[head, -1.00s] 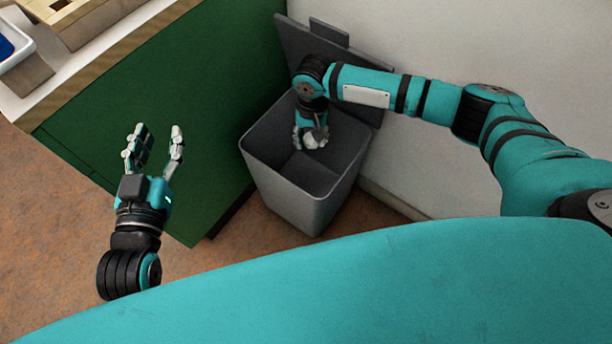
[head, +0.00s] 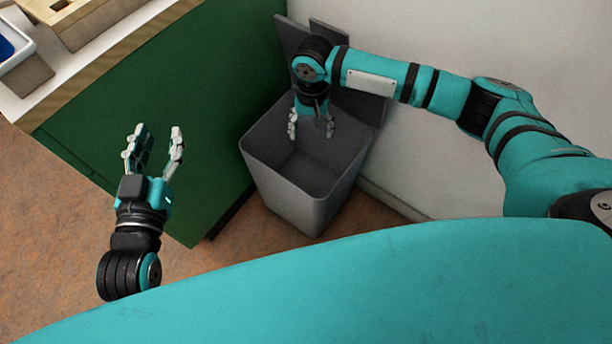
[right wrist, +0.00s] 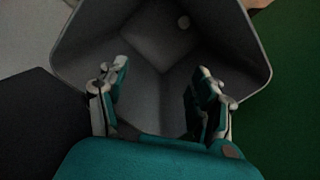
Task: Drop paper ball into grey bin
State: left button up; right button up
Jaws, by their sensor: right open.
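The grey bin (head: 325,200) stands open against the green cabinet, with its lid raised at the back. My right gripper (head: 311,130) is open and empty over the bin's mouth, fingers pointing down. In the right wrist view, its spread fingers (right wrist: 160,75) frame the bin's inside. The ball does not show in the head view. My left gripper (head: 155,145) is open and empty, left of the bin in front of the cabinet.
The green cabinet (head: 170,110) stands left of the bin, with a light worktop (head: 95,65) holding a blue-and-white tray (head: 12,45) and a wooden box (head: 75,20). A pale wall (head: 440,40) is behind and right of the bin. Brown floor (head: 50,220) is clear at left.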

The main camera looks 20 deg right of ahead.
notch_tip(320, 180, up, 8)
jog(key=shift+f, duration=0.2)
dwell(0.4)
